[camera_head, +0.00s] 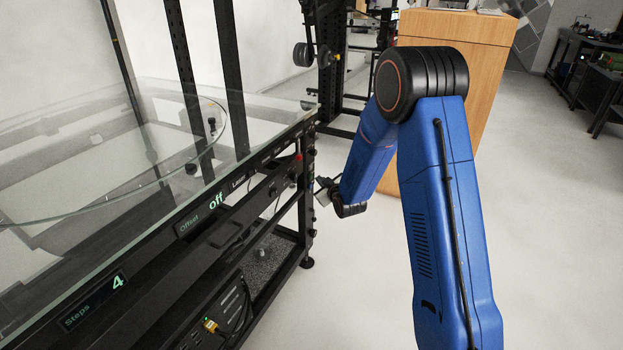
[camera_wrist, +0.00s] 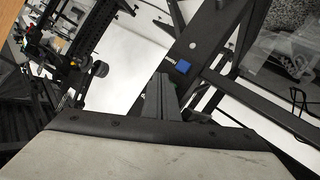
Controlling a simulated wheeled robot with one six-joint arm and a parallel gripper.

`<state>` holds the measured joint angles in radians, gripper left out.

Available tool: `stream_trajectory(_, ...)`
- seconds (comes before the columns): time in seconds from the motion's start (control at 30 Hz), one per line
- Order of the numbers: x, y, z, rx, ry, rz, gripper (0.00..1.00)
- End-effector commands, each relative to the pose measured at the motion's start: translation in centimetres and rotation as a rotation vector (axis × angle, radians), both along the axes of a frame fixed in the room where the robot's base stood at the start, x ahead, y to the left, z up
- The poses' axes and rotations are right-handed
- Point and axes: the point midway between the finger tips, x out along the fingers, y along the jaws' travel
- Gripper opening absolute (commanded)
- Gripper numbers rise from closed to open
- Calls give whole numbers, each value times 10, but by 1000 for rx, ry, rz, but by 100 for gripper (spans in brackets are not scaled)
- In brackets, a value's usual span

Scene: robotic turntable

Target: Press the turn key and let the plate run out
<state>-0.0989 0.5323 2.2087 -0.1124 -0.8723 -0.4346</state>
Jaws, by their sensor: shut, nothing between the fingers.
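The turntable's round glass plate (camera_head: 110,150) lies at the left on a black frame. The frame's front panel (camera_head: 150,262) has displays reading "Steps 4" (camera_head: 93,300) and "Offset off" (camera_head: 201,213). My gripper (camera_head: 322,186) is by the frame's right end. In the wrist view my gripper's fingers (camera_wrist: 161,82) are shut and empty; their tips appear just left of and below the blue key. I cannot tell whether they touch the panel.
A red knob (camera_head: 298,157) shows near the frame's right corner. A wooden cabinet (camera_head: 460,60) stands behind my arm. A black rack with weights (camera_head: 304,54) stands at the back. The pale floor (camera_head: 350,290) right of the frame is clear apart from my arm.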

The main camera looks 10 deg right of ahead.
Motion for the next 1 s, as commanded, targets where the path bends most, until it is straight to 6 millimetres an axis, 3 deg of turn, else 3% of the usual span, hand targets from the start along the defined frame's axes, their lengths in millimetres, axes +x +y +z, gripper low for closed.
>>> stream_trajectory(1.0, 6, 9, 0, 0, 0, 0, 0)
